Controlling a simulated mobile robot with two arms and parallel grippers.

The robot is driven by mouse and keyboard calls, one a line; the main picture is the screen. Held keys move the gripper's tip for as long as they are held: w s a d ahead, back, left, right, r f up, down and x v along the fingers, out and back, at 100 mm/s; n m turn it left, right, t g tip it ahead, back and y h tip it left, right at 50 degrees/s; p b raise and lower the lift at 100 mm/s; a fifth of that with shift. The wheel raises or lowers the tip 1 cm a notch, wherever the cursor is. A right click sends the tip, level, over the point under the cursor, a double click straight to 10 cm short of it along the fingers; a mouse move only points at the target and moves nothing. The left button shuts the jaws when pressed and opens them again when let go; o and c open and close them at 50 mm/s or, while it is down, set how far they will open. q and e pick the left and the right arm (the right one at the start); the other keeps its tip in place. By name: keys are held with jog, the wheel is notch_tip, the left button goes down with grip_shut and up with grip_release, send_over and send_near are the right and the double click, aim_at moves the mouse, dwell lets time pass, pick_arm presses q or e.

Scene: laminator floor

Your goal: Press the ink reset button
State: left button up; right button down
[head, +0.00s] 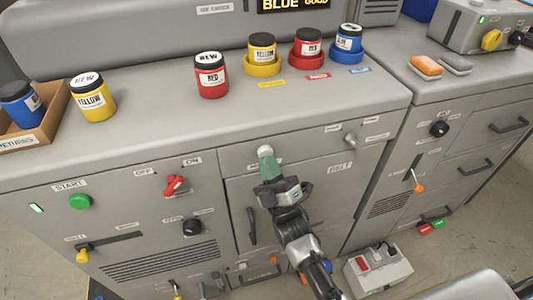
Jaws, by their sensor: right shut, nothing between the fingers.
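My right gripper (266,158) reaches up from the bottom of the head view to the upper front of the grey machine. Its pale green tip is shut and empty, in front of the panel just below the top edge. A small white label shows right behind the tip, too covered to read. I see no button marked ink reset; the spot behind the tip is hidden. I cannot tell whether the tip touches the panel. My left gripper is not in view.
A green START button (80,201), a red switch (174,185) and a black knob (192,227) sit on the left front. Ink jars, including a red one (211,77), stand on top. A grey box (378,274) with a red switch stands on the floor.

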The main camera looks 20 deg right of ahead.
jog(key=shift+s, duration=0.7)
jog(key=s+p, duration=0.2)
jog(key=s, duration=0.3)
jog(key=shift+d, duration=0.15)
dwell(0.6)
notch_tip(320, 180, down, 18)
jog(key=m+g+h, duration=0.2)
jog(key=m+g, duration=0.2)
jog(key=g, duration=0.3)
jog(key=s+d+f+m+g+h, duration=0.1)
jog(key=s+f+m+g, duration=0.2)
jog(key=f, duration=0.6)
jog(key=s+d+f+g+h, duration=0.1)
jog(key=s+f+g, duration=0.25)
jog(key=f, duration=0.45)
jog(key=s+d+f+m+g+h, duration=0.1)
jog(key=s+d+f+m+g, duration=0.1)
jog(key=s+f, duration=0.4)
jog(key=s+d+f+m+g, duration=0.1)
jog(key=s+d+f+g, duration=0.2)
jog(key=s, duration=1)
jog(key=s+d+f+m+g+h, duration=0.1)
jog(key=s+d+f+m+g, duration=0.1)
jog(key=s+f+g, duration=0.4)
jog(key=s+d+f, duration=0.1)
jog(key=s+f, duration=0.1)
jog(key=s, duration=0.2)
jog(key=shift+s+d+f+m+g+h, duration=0.2)
jog(key=shift+d+f+m+g+h, duration=0.1)
jog(key=shift+d+g, duration=0.05)
